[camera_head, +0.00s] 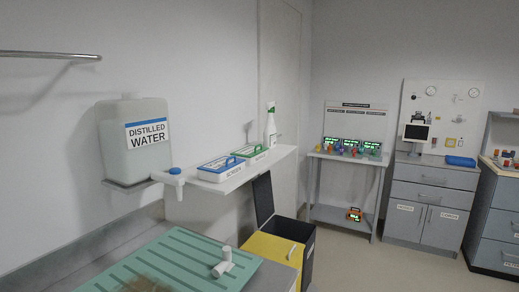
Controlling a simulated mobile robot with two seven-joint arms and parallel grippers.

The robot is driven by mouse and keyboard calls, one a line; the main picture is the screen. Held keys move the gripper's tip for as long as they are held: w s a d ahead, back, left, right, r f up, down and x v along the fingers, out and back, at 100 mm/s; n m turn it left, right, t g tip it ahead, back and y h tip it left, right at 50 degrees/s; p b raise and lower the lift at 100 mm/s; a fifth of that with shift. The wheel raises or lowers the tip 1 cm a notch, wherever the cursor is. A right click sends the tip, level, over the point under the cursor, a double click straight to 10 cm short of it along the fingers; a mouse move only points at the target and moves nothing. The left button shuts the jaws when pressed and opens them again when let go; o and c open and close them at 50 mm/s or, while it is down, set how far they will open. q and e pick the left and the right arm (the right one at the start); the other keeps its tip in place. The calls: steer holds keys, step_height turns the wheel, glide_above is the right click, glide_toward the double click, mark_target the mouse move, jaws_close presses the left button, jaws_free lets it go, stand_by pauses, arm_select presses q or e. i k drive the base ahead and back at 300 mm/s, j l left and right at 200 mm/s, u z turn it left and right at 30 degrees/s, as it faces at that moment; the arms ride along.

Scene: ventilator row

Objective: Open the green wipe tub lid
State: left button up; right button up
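The green wipe tub (250,152) is a low white box with a green-trimmed top and handle. It sits on the white wall shelf (236,180), just behind a similar blue-trimmed tub (221,168). Its lid looks closed, though the tub is small in view. The tub's front label is too small to read surely. Neither of my grippers shows in the head view.
A distilled water container (134,138) with a blue-capped tap stands left of the shelf. Below are a green ribbed mat (150,262) with a white fitting (222,266), and an open yellow-topped bin (272,248).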

mark_target(250, 151)
steer(key=i+l, duration=1)
